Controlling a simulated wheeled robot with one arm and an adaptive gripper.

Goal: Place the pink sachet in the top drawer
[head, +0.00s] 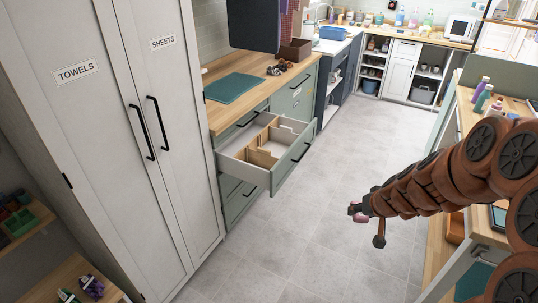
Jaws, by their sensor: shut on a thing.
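My gripper (359,209) is at the end of my brown arm, right of the middle of the head view, over the grey floor. A small pink thing, seemingly the pink sachet (355,209), shows at its fingertips, and the gripper is shut on it. The sachet is mostly hidden and small. A drawer (302,149) in the green cabinet (236,207) is pulled out, left of my gripper and apart from it. It has a pale interior with wooden dividers. A dark handle (248,118) on a shut front shows just above the open drawer's back.
A teal mat (234,87) lies on the wooden countertop (221,117), with a brown box (295,50) farther back. Tall white cupboards (110,120) stand at left. A counter with bottles (482,98) is at right. The floor (320,205) between is clear.

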